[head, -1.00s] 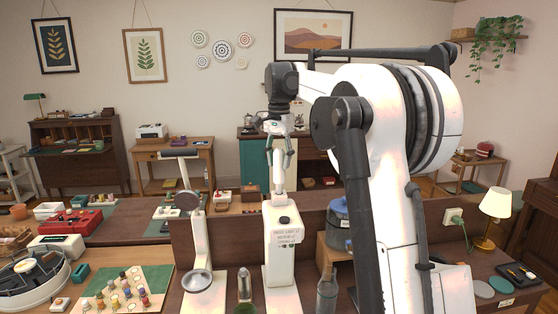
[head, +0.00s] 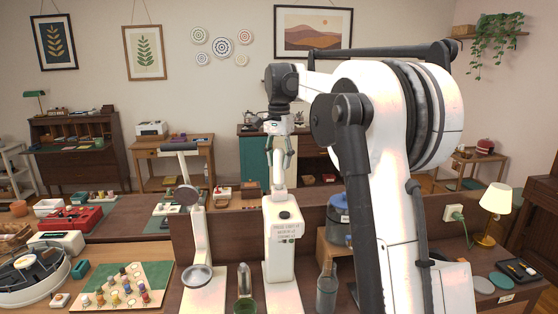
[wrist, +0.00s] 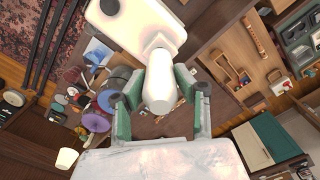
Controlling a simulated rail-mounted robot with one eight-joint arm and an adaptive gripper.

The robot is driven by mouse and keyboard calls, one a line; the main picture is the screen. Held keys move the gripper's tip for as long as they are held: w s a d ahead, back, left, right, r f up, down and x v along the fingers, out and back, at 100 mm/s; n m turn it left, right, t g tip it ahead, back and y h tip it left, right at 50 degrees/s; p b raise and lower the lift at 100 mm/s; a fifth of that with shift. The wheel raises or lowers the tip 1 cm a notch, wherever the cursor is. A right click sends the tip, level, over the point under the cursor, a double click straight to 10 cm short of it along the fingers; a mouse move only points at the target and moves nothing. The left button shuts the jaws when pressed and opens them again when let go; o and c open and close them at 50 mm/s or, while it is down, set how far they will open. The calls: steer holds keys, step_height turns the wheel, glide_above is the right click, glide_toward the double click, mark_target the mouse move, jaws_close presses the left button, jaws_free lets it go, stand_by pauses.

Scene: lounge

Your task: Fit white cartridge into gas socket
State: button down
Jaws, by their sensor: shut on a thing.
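My gripper (head: 279,163) is shut on the white cartridge (head: 278,182) and points down over the white machine (head: 283,245). In the wrist view, the cartridge (wrist: 160,92) sits between the two green-grey fingers, with its rounded body toward the camera. Its far end overlaps a pale collar (wrist: 166,40) on the machine's white body (wrist: 130,25). I cannot tell whether the cartridge touches or sits in the collar. The gas socket itself is not clearly visible; the cartridge covers that area.
A blue container (head: 338,220) stands behind the bottle. A lamp (head: 495,205) is at far right. A peg board (head: 125,287) lies at left.

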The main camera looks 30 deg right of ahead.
mark_target(279, 149)
steer(key=shift+f, duration=0.6)
steer(key=c, duration=1.2)
jaws_free()
steer(key=shift+r+p, duration=1.8)
steer(key=shift+r, duration=1.2)
